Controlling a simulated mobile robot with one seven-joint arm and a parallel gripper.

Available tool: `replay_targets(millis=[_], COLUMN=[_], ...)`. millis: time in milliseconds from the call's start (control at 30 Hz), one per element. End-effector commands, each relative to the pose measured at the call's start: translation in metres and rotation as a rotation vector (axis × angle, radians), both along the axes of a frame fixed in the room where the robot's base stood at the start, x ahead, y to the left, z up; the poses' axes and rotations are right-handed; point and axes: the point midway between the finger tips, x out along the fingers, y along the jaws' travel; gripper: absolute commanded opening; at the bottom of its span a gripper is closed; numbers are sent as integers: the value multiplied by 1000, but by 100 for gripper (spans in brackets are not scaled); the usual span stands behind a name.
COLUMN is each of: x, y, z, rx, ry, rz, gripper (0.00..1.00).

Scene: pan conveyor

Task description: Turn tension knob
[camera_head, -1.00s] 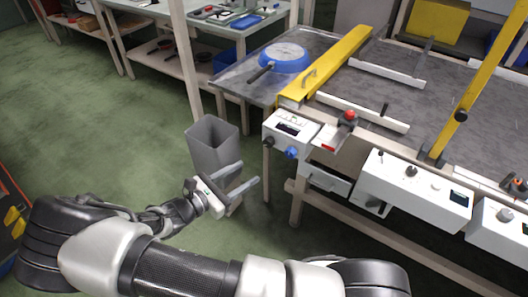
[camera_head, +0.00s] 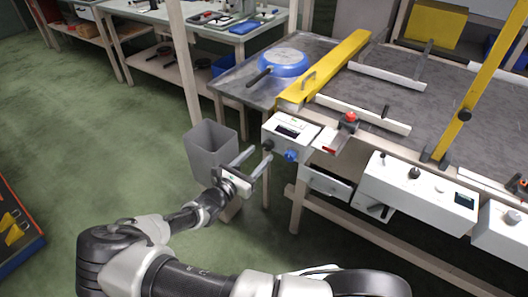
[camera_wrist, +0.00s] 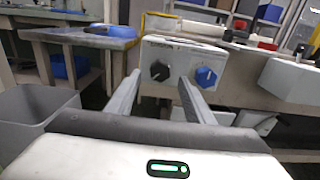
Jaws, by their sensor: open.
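A white control box (camera_head: 288,130) with a small dark display hangs at the near left end of the conveyor. It bears a black knob (camera_head: 267,145) on the left and a blue knob (camera_head: 291,155) on the right. I cannot tell which one is the tension knob. In the wrist view the black knob (camera_wrist: 159,71) lies between my finger lines, and the blue knob (camera_wrist: 205,77) lies right of them. My gripper (camera_head: 257,157) is open and empty, in front of the box and pointing toward it. It appears apart from both knobs.
A grey bin (camera_head: 211,152) stands just left of my gripper. A yellow guard (camera_head: 326,70) with a handle crosses the conveyor above the box. A blue pan (camera_head: 283,62) lies behind it. More control boxes (camera_head: 418,193) line the front to the right.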

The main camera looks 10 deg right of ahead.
Motion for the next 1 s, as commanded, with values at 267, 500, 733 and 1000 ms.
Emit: replay_targets(millis=[267,500,733,1000], x=[25,29,29,29], y=[-26,-29,-29,-29], z=[-1,0,0,0], rx=[0,0,0,3], ry=[0,0,0,-3], rz=[0,0,0,0], gripper=[48,48,31,7])
